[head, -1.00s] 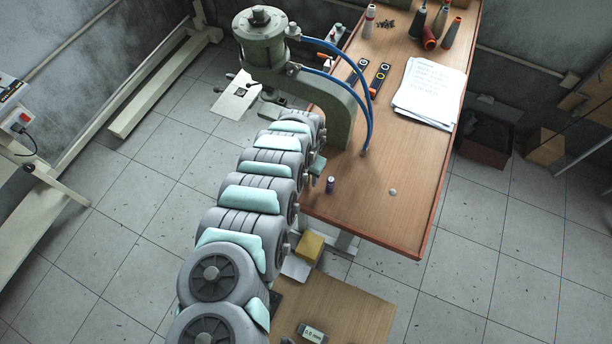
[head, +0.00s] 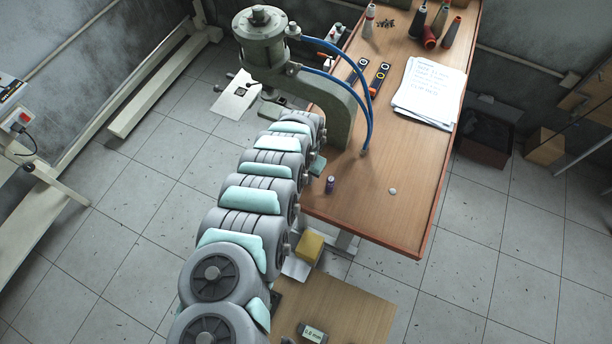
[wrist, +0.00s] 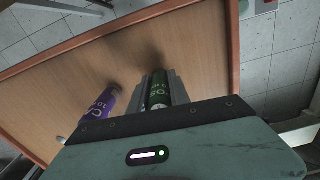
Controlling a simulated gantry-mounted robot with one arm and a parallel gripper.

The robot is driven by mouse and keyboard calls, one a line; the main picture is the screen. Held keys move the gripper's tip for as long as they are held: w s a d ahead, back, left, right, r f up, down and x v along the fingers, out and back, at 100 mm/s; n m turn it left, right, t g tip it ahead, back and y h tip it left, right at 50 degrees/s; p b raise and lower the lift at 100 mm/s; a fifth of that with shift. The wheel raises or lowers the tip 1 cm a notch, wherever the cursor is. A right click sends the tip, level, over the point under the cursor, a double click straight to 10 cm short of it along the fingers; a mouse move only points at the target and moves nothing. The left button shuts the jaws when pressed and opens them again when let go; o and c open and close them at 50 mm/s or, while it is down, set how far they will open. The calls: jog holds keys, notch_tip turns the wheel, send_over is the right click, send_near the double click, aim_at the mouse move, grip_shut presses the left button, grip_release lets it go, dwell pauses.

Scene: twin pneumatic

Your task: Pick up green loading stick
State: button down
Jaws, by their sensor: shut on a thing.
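The green loading stick (wrist: 159,90), dark green with pale lettering, shows in the wrist view between the two grey fingers of my gripper (wrist: 160,84). My gripper is shut on it, just above or at the wooden table top (wrist: 75,75); I cannot tell whether the stick still touches the table. A purple stick (wrist: 101,103) with pale lettering stands just left of the gripper, apart from it. In the head view the purple stick (head: 330,184) stands near the table's left edge, and my gripper (head: 317,165) is small beside it. The green stick cannot be made out there.
A grey-green pneumatic press (head: 262,42) with blue hoses stands just behind my gripper. Paper sheets (head: 432,92), thread cones (head: 451,33) and a pale disc (head: 392,191) are on the table. A yellow block (head: 310,246) is lower down.

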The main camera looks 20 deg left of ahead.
jog(key=shift+r, duration=0.1)
dwell(0.4)
jog(key=shift+w+r, duration=0.1)
jog(key=shift+r, duration=0.35)
notch_tip(320, 180, up, 19)
jog(key=p, duration=0.3)
jog(key=c, duration=1.8)
grip_release()
jog(key=shift+c, duration=0.2)
grip_shut()
jog(key=shift+d, duration=0.1)
